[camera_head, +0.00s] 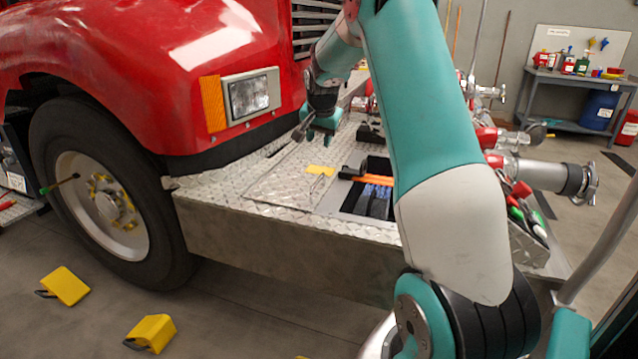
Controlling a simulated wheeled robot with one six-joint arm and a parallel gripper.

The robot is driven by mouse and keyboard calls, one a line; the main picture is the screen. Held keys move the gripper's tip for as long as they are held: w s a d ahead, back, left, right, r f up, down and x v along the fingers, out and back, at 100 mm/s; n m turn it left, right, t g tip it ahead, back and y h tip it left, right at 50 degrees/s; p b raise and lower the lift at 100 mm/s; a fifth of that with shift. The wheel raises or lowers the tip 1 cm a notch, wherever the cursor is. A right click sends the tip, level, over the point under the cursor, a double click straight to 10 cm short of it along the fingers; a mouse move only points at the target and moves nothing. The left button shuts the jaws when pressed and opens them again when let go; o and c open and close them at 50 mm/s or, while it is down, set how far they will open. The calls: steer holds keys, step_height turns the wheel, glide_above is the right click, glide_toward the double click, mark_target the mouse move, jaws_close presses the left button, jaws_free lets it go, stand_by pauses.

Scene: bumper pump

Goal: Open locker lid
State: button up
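A flat diamond-plate panel (283,176) on the front bumper of the red truck looks like a locker lid and lies flush with the deck. A yellow label (320,170) is near its right end. To its right, an uncovered locker compartment (348,205) holds an orange-handled tool and dark and blue items. My gripper (318,135) hangs above the far side of the panel, behind the yellow label. It is small and partly turned away, so its finger gap and any contact with the panel are unclear. My arm hides the right part of the compartment.
The truck's headlight (249,95) and red fender stand left of my gripper. Metal pipe fittings (545,175) are right of my arm. Yellow wheel chocks (152,332) lie on the floor before the bumper. A workbench (575,76) stands at the back right.

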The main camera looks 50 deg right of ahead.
mark_target(320, 180)
steer(key=x, duration=1.2)
steer(key=d+p+x, duration=0.1)
steer(key=x, duration=0.5)
steer(key=shift+s+r, duration=0.1)
steer(key=shift+s, duration=0.15)
jaws_close()
